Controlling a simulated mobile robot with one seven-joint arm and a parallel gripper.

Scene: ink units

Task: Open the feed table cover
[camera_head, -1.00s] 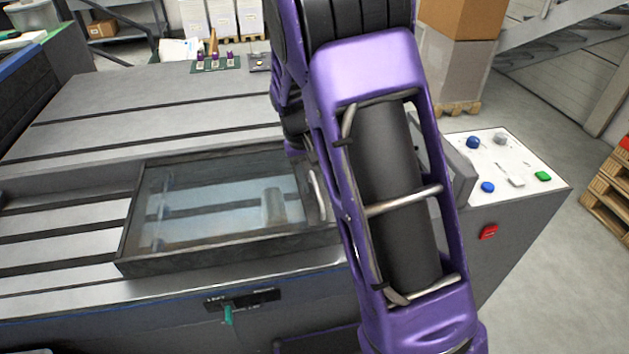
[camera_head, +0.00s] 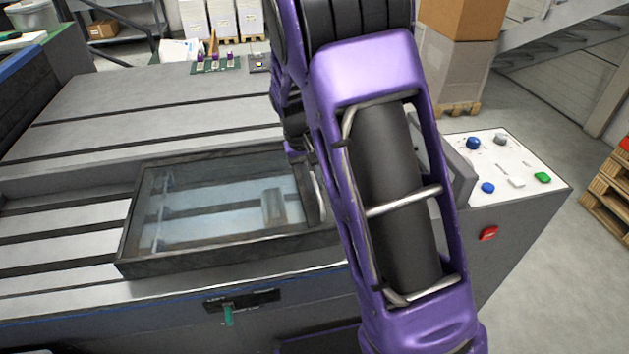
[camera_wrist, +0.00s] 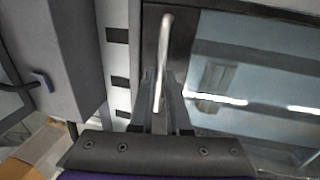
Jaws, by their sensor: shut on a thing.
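The feed table cover (camera_head: 128,258) is a dark frame with a clear pane, lying flat on the slatted feed table (camera_head: 60,235) in the head view. It looks closed. Its right end carries a pale bar handle (camera_head: 317,186), partly hidden behind my purple arm. In the wrist view the handle (camera_wrist: 164,45) runs from the cover's dark edge down between my fingers. My gripper (camera_wrist: 161,95) is shut on this handle. The cover's pane (camera_wrist: 250,60) fills the right of the wrist view. My gripper is hidden behind my arm in the head view.
A control panel (camera_head: 510,165) with coloured buttons stands right of my arm. A red button (camera_head: 488,233) is on the side below it. A green lever (camera_head: 228,315) sits on the table's front face. Stacked boxes (camera_head: 455,60) and pallets (camera_head: 608,195) stand behind and right.

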